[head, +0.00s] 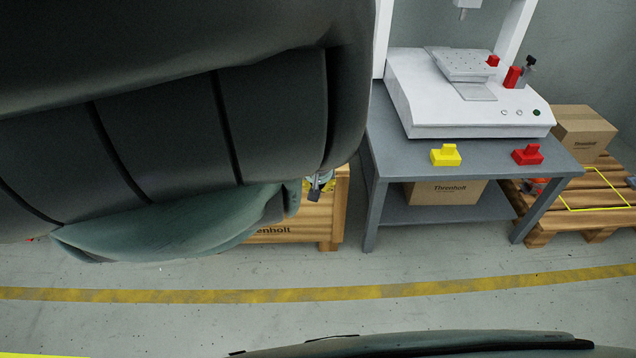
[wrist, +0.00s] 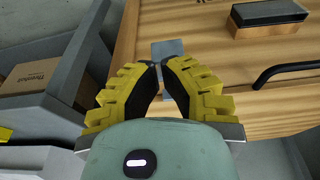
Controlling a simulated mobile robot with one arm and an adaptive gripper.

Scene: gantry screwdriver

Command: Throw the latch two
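I cannot tell for sure which part is latch two. On the white machine base (head: 450,108) in the head view, a dark upright lever (head: 527,68) stands beside a red block (head: 512,77). Another red block (head: 493,60) sits at the edge of a grey perforated plate (head: 462,62). My gripper (wrist: 161,66) has yellow ridged fingers with tips almost together. It is over a wooden surface (wrist: 200,25), with a small grey plate (wrist: 168,48) just beyond the tips. Whether the tips touch it is unclear. My arm mostly hides the gripper in the head view.
The grey table (head: 400,150) carries a yellow block (head: 446,155) and a red block (head: 527,154) near its front edge. A wooden crate (head: 330,222) stands left of it, a pallet (head: 590,190) right. The wrist view shows a black handle (wrist: 285,72). Floor in front is clear.

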